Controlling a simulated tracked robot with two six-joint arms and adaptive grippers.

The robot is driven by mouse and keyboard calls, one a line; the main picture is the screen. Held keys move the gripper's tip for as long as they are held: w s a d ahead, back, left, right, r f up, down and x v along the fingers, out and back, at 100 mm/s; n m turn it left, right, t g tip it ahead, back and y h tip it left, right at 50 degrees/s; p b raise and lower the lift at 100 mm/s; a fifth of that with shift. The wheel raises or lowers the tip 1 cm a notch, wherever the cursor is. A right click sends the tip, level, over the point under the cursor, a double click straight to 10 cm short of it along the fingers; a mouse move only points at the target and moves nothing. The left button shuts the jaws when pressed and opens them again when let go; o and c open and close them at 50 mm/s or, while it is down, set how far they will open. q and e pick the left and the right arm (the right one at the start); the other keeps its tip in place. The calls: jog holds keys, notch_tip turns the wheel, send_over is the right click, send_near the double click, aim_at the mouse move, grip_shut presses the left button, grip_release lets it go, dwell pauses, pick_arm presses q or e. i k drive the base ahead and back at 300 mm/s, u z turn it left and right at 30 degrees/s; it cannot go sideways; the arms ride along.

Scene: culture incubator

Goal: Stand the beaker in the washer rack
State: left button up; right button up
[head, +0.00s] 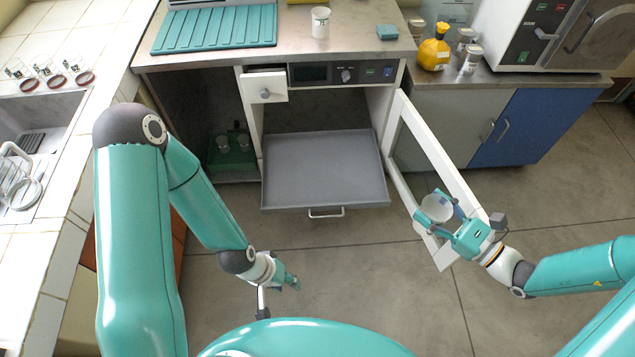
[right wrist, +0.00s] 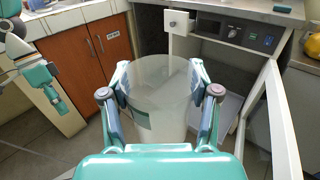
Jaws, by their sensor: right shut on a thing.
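The beaker (right wrist: 160,90) is a translucent, wide-mouthed vessel with a dark green patch on its side. My right gripper (head: 440,208) is shut on it, with one finger on each side, and holds it in front of the open door. The beaker also shows in the head view (head: 436,210). My left gripper (head: 292,282) is low in front of the pulled-out grey tray, apart from the beaker; its finger gap is unclear. No thing is plainly identifiable as the washer rack.
The grey tray (head: 325,175) is empty and pulled out of the open cabinet. Its white-framed door (head: 430,160) stands open at right, close to my right gripper. A teal ribbed mat (head: 215,30), a white cup (head: 320,22) and a yellow bottle (head: 434,50) are on the counters.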

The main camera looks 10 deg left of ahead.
aim_at(323, 180)
jog(key=u, duration=0.8)
jog(key=i, duration=0.85)
jog(key=u, duration=0.45)
jog(key=i, duration=0.15)
jog(key=z, duration=0.4)
jog(key=k, duration=0.85)
jog(key=u, duration=0.15)
jog(key=i, duration=0.9)
jog(key=z, duration=0.1)
